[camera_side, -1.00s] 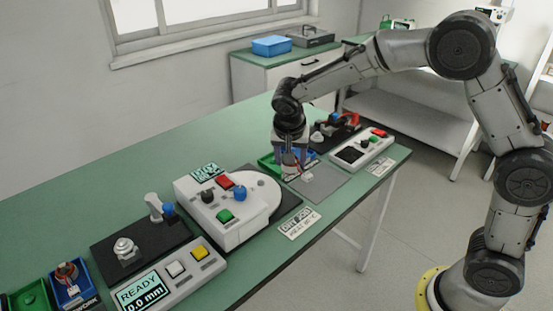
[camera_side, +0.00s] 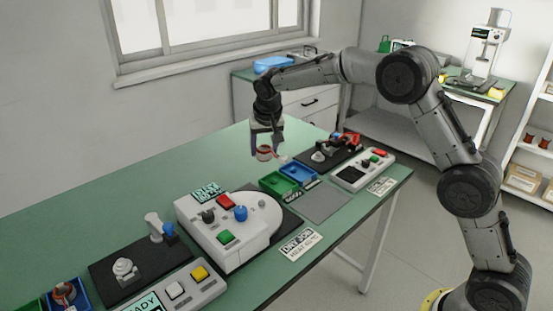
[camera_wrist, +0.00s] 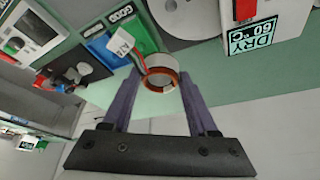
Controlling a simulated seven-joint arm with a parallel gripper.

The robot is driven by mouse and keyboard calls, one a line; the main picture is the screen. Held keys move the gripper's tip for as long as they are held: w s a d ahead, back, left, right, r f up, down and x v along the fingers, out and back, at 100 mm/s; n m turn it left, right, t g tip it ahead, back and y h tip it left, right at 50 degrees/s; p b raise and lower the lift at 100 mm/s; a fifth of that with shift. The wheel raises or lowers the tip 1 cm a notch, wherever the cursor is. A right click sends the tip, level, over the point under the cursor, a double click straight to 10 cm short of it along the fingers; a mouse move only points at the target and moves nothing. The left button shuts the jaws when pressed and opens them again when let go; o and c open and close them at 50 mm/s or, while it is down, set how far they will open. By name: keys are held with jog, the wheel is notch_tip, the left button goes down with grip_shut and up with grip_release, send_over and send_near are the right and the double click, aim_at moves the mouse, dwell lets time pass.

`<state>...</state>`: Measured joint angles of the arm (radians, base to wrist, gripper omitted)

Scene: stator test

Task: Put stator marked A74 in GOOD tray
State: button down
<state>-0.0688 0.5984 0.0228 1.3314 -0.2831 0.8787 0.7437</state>
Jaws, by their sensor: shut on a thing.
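My gripper (camera_side: 266,145) is shut on a stator (camera_side: 265,154), a pale ring with copper windings, and holds it up above the bench. The wrist view shows the stator (camera_wrist: 160,76) between the two fingers, with red leads and a white tag (camera_wrist: 123,41); the tag's small marking is hard to read. The green tray (camera_side: 280,183) stands on the bench just below and right of the stator, and the blue tray (camera_side: 298,175) stands beside it. In the wrist view, a label reading GOOD (camera_wrist: 121,14) is at the green tray, partly behind the tag.
A bare grey mat (camera_side: 325,202) lies in front of the trays. A white dryer unit (camera_side: 215,240) with buttons stands to the left. A black test fixture (camera_side: 328,156) and button panel (camera_side: 362,171) stand to the right. The bench behind the dryer is clear.

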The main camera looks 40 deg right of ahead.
jog(key=w+d+f, duration=0.2)
jog(key=w+d, duration=0.1)
jog(key=w+d+f, duration=0.1)
jog(key=w, duration=0.1)
jog(key=shift+d+f, duration=0.15)
jog(key=shift+d, duration=0.05)
jog(key=m, duration=0.1)
send_over(274, 181)
jog(key=shift+f, duration=5.3)
jog(key=shift+f, duration=0.6)
jog(key=shift+f, duration=0.35)
jog(key=shift+f, duration=0.45)
jog(key=shift+c, duration=0.5)
grip_release()
jog(key=v, duration=1.3)
jog(key=shift+a+r, duration=0.25)
jog(key=shift+r, duration=0.15)
